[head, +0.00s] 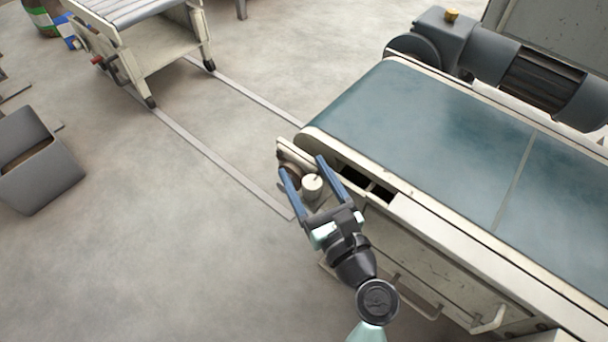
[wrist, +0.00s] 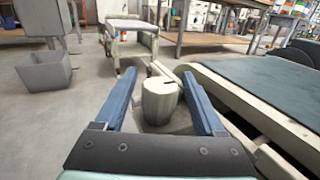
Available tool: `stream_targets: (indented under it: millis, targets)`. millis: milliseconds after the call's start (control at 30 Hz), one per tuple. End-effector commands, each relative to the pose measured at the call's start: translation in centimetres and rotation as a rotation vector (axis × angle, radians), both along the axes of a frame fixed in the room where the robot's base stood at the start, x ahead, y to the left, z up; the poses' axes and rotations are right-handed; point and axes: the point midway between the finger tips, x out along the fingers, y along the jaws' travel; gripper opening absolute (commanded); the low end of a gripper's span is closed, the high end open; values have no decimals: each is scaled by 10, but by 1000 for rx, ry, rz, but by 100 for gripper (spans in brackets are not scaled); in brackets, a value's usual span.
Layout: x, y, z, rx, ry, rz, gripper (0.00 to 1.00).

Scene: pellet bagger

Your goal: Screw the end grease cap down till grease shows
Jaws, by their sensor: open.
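In the wrist view the cap (wrist: 159,99) stands upright between my fingers, with a gap on each side. My gripper (head: 307,172) is open, its two blue fingers on either side of the cap. It also shows in the wrist view (wrist: 158,88). I see no grease at the cap. The cap's base and what lies under it are partly hidden.
The conveyor's blue-green belt (head: 430,130) and pale side frame (head: 450,235) lie to the right. A grey motor (head: 540,75) stands behind. A roller table (head: 150,50) is at the upper left and a grey bin (head: 38,165) at the left.

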Motion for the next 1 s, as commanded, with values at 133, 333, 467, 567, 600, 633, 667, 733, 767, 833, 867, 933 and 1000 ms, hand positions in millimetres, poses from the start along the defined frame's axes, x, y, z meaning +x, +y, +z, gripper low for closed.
stream_targets:
  millis: [133,333,467,567,600,633,667,733,767,833,867,933,1000]
  targets:
    - [7,5,0,0,-1,1,72]
    - [8,5,1,0,0,1,72]
    - [8,5,1,0,0,1,61]
    - [8,5,1,0,0,1,43]
    - [8,5,1,-1,0,1,36]
    - [8,5,1,0,0,1,30]
    - [8,5,1,0,0,1,25]
    - [8,5,1,-1,0,1,12]
    - [8,5,1,-1,0,1,7]
    - [8,5,1,-1,0,1,0]
    - [8,5,1,0,0,1,0]
    - [8,5,1,0,0,0,0]
    - [8,5,1,0,0,-2,0]
